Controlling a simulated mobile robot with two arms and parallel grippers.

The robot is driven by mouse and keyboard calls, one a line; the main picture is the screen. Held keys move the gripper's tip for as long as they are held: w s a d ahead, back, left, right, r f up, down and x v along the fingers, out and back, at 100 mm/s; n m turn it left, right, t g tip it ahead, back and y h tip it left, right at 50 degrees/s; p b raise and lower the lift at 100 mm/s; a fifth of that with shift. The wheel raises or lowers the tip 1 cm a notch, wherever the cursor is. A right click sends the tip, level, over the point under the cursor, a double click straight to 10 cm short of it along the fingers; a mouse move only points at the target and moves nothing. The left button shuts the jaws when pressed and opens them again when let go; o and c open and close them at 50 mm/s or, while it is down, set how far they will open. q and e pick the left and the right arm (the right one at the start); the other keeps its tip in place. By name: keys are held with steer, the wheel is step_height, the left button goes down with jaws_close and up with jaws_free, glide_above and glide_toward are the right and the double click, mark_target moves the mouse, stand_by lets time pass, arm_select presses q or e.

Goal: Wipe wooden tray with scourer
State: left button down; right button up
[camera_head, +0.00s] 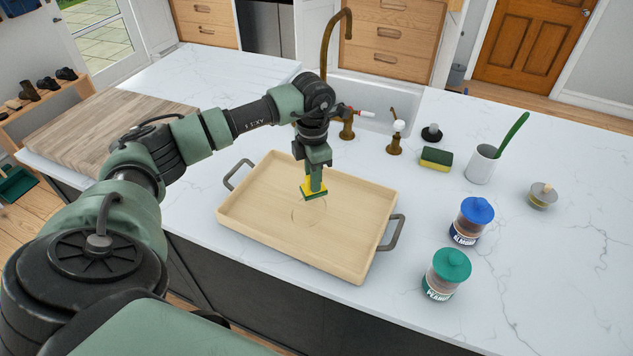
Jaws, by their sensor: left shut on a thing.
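The wooden tray (265,220) lies flat on the white counter, with a grey handle at its left and right ends. A round mark (309,212) shows on its floor. My left gripper (315,182) points down over the tray's middle and is shut on a small yellow and green scourer (312,190). The scourer is at or just above the tray floor; I cannot tell whether it touches. My right gripper is not in view.
Behind the tray are a sink (372,97) and brass tap (336,45). To the right stand another sponge (436,158), a white cup (482,165), a blue-lidded jar (470,222) and a green-lidded jar (447,275). A wooden board (95,135) lies left.

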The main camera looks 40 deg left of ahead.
arm_select(q)
steer(key=shift+w+a+r+p, duration=0.15)
steer(key=shift+r+p, duration=0.25)
steer(key=shift+r, duration=0.5)
steer(key=shift+d+r, duration=0.2)
steer(key=shift+r, duration=0.25)
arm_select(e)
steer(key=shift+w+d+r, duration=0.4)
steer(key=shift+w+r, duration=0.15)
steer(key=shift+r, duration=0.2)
arm_select(q)
steer(key=shift+a+f, duration=0.1)
